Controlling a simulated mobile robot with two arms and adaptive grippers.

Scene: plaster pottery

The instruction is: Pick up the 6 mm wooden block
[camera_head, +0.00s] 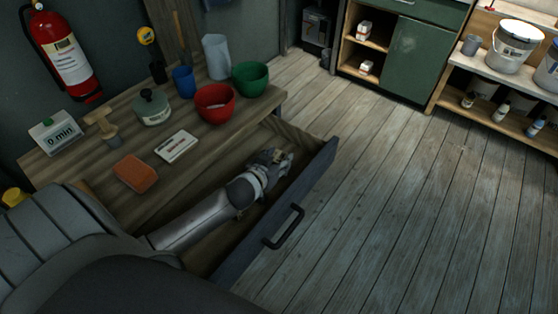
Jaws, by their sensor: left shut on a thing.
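My left gripper (279,157) is low inside the open drawer (318,168), near its far right corner. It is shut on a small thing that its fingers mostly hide. This fits the wooden block, but its size marking cannot be read. I see no other wooden block clearly in the drawer; my arm covers much of the drawer's inside. My right gripper is not in view.
The workbench (100,165) above the drawer holds a red bowl (215,103), a green bowl (250,78), a blue cup (184,82), an orange sponge (135,173) and a white box (177,146). The drawer front and its handle (284,228) stick out over free wooden floor.

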